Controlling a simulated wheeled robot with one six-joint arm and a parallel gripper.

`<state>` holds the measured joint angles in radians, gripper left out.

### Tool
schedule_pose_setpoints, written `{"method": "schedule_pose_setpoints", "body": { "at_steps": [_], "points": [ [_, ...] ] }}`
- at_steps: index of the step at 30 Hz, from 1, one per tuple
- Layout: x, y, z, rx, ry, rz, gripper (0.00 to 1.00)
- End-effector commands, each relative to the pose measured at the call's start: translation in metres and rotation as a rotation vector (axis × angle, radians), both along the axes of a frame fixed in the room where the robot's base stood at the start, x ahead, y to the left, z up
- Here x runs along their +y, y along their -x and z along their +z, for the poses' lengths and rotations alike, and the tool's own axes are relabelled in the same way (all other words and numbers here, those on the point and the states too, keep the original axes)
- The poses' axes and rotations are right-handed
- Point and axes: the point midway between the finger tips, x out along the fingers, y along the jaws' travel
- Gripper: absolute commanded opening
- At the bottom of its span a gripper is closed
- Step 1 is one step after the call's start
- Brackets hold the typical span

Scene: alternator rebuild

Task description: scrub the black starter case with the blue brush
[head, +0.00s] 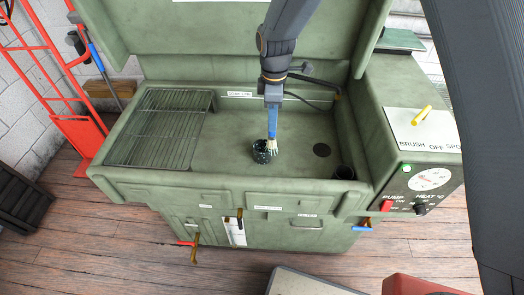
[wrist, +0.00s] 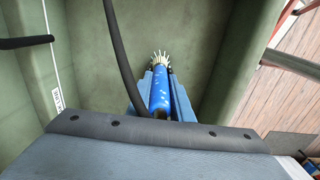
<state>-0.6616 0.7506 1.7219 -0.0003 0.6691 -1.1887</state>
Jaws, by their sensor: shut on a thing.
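My gripper (head: 272,97) is shut on the blue brush (head: 271,130) and holds it bristles down over the green wash basin. In the wrist view the blue brush (wrist: 160,92) lies between the two blue fingers of my gripper (wrist: 160,85), with its pale bristles (wrist: 161,61) pointing away. The black starter case (head: 262,152), dark with light speckles, stands on the basin floor. The bristles overlap its right side in the head view; I cannot tell whether they touch it. The case is mostly hidden behind the brush in the wrist view.
A wire rack (head: 160,128) fills the basin's left side. A black hose (wrist: 122,60) crosses near the brush. A control box (head: 425,180) stands right, with a yellow handle (head: 422,115).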

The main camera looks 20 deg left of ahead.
Motion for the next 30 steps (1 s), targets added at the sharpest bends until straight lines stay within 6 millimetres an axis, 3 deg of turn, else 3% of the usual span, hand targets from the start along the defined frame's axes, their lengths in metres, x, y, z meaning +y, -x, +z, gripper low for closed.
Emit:
{"method": "schedule_pose_setpoints", "body": {
  "at_steps": [14,30],
  "points": [
    [-0.004,0.002,0.002,0.0,0.0,-0.001,0.0],
    [-0.028,-0.025,0.033,-0.001,0.0,-0.002,0.0]
  ]
}}
